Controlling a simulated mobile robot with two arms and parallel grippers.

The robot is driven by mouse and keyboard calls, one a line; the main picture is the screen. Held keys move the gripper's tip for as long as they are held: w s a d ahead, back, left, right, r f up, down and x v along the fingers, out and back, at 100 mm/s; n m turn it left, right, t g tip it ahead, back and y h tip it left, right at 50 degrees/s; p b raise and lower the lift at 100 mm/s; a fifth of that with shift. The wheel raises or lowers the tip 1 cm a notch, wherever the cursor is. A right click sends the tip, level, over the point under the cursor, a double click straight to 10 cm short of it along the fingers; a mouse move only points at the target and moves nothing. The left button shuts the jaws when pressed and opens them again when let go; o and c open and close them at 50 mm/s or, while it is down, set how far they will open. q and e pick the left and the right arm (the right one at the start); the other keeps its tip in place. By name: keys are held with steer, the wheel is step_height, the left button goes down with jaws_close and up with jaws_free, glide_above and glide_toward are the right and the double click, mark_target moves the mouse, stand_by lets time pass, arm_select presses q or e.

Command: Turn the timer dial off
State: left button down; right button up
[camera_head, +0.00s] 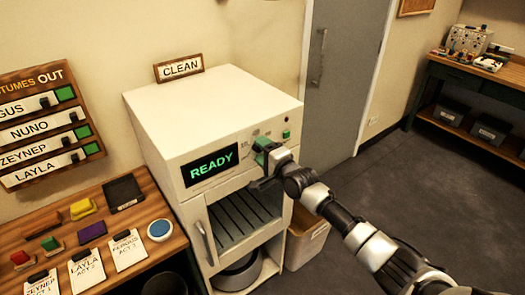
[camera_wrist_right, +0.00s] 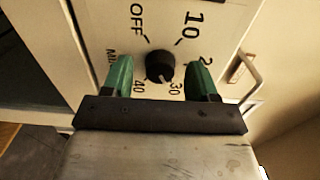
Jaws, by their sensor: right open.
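The black timer dial (camera_wrist_right: 160,66) shows in the right wrist view, on a white panel marked OFF, 10, 30, 40 and MIN, with one label partly hidden. A pale mark on the dial seems to point down towards 30. My right gripper (camera_wrist_right: 161,80) is open, with one green finger on each side of the dial and a visible gap to it. In the head view my right gripper (camera_head: 264,160) is at the front of the white machine (camera_head: 205,118) and hides the dial. My left gripper is not in view.
The machine's lit READY display (camera_head: 211,165) is left of my gripper, above a slatted opening (camera_head: 240,216). A wooden table (camera_head: 95,218) with cards and coloured blocks stands at the left. A bin (camera_head: 305,240) stands at the machine's right. Floor farther right is clear.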

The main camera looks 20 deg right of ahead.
steer(key=c, duration=0.9)
